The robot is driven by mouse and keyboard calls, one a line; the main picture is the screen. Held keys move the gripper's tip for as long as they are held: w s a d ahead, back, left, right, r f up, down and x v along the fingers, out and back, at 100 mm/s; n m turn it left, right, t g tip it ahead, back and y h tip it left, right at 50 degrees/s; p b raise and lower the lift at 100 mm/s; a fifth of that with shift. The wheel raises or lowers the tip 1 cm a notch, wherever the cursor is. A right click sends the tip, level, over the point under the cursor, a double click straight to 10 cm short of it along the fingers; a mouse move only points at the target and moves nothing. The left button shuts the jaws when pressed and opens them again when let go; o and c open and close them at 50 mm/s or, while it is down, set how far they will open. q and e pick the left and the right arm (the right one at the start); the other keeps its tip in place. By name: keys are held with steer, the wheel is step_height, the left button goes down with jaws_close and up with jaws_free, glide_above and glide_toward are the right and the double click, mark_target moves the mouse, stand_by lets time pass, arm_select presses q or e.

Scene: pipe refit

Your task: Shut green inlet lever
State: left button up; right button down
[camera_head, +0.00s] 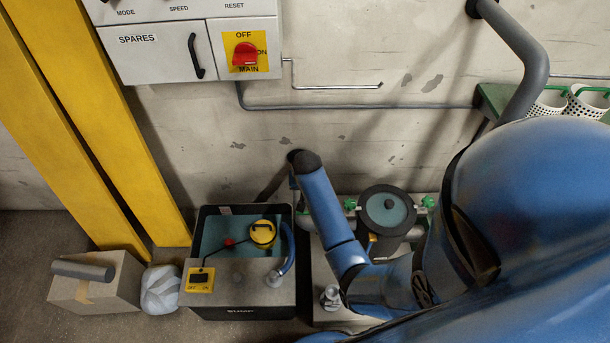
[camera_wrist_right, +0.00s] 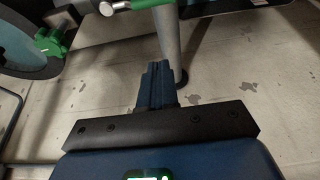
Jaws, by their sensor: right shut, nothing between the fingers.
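In the head view a green valve fitting (camera_head: 349,204) sits left of the round teal-lidded vessel (camera_head: 389,209), and another green fitting (camera_head: 428,201) sits right of it. I cannot tell which is the inlet lever, or its angle. In the right wrist view a green fitting (camera_wrist_right: 52,41) is beside the teal lid at the left. A green bar (camera_wrist_right: 148,3) with a shiny end crosses the top edge, partly cut off. My right gripper (camera_wrist_right: 156,72) is shut and empty, just below this bar in the picture. It cannot be made out in the head view. My left gripper is not in view.
An open black bin (camera_head: 238,310) with a yellow-topped device stands left of the vessel. A carton (camera_head: 95,285) is farther left, near yellow posts (camera_head: 85,130). A green bench (camera_head: 492,97) with white baskets is at right. My right arm covers much of the right side.

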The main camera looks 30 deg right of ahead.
steer(key=shift+f, duration=0.15)
steer(key=b+x, duration=0.3)
steer(key=x, duration=0.6)
steer(key=shift+w+f, duration=0.15)
steer(key=shift+f, duration=0.25)
steer(key=shift+s+a+f+p, duration=0.15)
steer(key=shift+s+a, duration=0.15)
steer(key=shift+s, duration=0.3)
steer(key=shift+s+a+f+p, duration=0.15)
steer(key=shift+s+a, duration=0.2)
steer(key=shift+s, duration=0.2)
steer(key=shift+s+a, duration=0.35)
steer(key=shift+s, duration=0.15)
steer(key=shift+s, duration=0.1)
